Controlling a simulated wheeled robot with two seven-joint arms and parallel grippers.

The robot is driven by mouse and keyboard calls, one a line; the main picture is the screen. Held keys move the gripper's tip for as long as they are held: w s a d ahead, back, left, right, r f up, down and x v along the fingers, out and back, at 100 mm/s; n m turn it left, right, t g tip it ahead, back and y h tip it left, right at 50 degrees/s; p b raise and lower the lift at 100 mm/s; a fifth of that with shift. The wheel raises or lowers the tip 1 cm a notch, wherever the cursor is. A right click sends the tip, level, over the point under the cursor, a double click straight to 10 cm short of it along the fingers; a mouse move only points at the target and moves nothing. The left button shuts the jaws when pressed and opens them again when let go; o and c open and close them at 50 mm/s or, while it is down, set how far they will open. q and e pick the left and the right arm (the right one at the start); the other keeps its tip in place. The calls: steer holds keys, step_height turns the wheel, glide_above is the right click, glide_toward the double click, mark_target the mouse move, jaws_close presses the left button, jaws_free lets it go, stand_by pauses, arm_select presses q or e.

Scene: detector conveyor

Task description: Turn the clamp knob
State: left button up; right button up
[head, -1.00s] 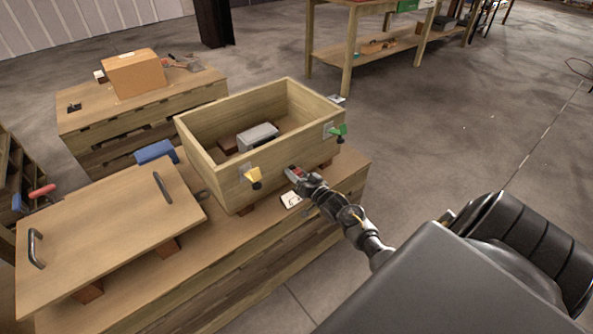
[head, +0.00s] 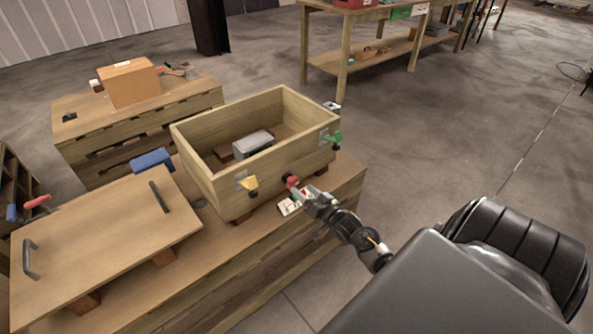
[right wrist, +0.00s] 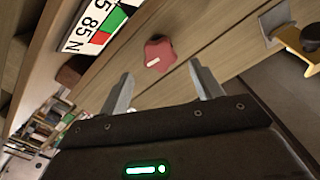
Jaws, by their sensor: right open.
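My right gripper (head: 299,191) is just in front of the red knob. In the right wrist view the red knob (right wrist: 159,54) is ahead of my open right gripper (right wrist: 160,78), between the lines of its two fingers and apart from them. My left gripper is not in view.
A white printed card (head: 290,206) lies below my right gripper. The box holds a grey block (head: 254,142) and a brown one. A wooden lid (head: 100,235) with two black handles lies to the left on the workbench (head: 240,262). A blue object (head: 152,160) is behind it.

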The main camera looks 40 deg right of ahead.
steer(key=s, duration=0.4)
stand_by(0.6)
